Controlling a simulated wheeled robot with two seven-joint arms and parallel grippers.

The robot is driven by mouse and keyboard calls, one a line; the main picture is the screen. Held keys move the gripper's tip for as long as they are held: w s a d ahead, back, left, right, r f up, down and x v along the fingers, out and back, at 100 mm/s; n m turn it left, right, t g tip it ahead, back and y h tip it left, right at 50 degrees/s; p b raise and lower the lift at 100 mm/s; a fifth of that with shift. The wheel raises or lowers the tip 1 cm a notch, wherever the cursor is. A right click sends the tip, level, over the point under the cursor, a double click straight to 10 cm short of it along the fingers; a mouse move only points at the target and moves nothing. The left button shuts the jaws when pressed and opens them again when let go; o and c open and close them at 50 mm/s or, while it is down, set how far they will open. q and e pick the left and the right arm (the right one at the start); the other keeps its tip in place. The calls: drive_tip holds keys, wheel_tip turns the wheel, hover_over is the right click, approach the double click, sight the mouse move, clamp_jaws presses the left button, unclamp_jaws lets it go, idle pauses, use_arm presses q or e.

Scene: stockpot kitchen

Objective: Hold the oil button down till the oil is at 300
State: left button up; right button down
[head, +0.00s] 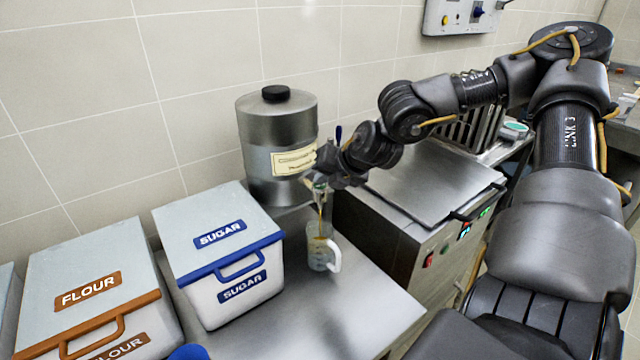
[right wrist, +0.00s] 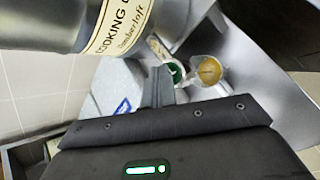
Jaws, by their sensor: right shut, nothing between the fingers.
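The metal oil can (head: 262,150) has a black cap and a cream label, which reads "COOKING O" in the right wrist view (right wrist: 118,22). My right gripper (head: 316,182) is shut and empty at the green-marked oil tap, low on the can's right side. In the right wrist view its fingertips (right wrist: 157,72) are beside the green button (right wrist: 176,73); whether they touch is hard to see. A thin yellow-brown stream runs from the tap into a clear jug (head: 318,259) below. The jug holds golden oil (right wrist: 209,70); its level marks are not readable. My left gripper is out of view.
A white sugar bin (head: 215,312) and a flour bin (head: 40,310) stand left on the steel counter (head: 350,305). A steel fryer unit (head: 430,190) with lit displays stands right. A wall control box (head: 466,17) hangs above.

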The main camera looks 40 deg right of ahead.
sight(323, 187)
idle(0.7)
drive_tip(key=shift+r+p, duration=0.45)
drive_tip(key=shift+r, duration=0.45)
drive_tip(key=shift+r+p, duration=1.5)
drive_tip(key=shift+r, duration=1.05)
drive_tip(key=shift+f, duration=0.1)
